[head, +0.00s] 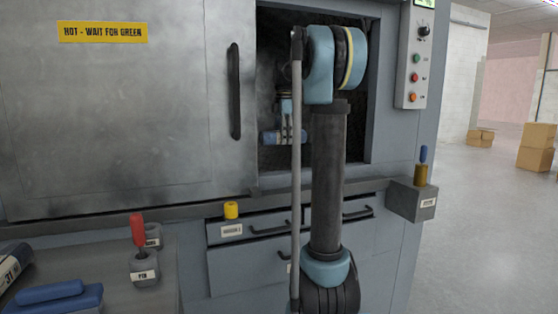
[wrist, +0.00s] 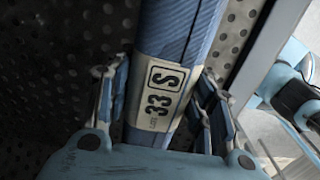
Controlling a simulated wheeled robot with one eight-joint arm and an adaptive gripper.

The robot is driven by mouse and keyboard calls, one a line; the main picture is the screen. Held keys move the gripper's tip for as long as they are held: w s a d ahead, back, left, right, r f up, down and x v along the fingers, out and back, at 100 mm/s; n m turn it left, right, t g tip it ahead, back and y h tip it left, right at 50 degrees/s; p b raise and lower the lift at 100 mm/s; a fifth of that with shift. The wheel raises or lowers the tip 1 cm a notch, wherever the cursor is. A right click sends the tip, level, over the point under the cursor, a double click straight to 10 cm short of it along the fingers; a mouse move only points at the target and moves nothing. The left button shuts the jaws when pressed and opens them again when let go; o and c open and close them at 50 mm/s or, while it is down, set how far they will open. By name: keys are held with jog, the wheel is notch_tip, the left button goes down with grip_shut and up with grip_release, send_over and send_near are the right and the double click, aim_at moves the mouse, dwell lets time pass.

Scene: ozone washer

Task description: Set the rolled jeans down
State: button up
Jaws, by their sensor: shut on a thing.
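The rolled jeans (head: 270,137) are a blue roll inside the dark opening of the washer. In the wrist view the roll (wrist: 186,40) is striped blue denim with a cream label reading 33 S. My gripper (head: 286,128) reaches into the opening and is shut on the roll. In the wrist view its two fingers (wrist: 163,103) lie on either side of the label. A perforated metal surface (wrist: 60,50) shows behind the roll. I cannot tell whether the roll touches it. My arm hides part of the opening in the head view.
A large metal door (head: 120,110) with a yellow HOT sign stands left of the opening. A control box (head: 415,60) is at its right. Drawers (head: 240,265) lie below.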

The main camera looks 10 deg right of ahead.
aim_at(283, 163)
jog(key=shift+a+f, duration=0.15)
jog(key=shift+f, duration=3.85)
jog(key=o, duration=1.3)
jog(key=shift+f, duration=0.1)
jog(key=shift+o, duration=0.2)
notch_tip(283, 163, up, 12)
jog(key=shift+r, duration=0.1)
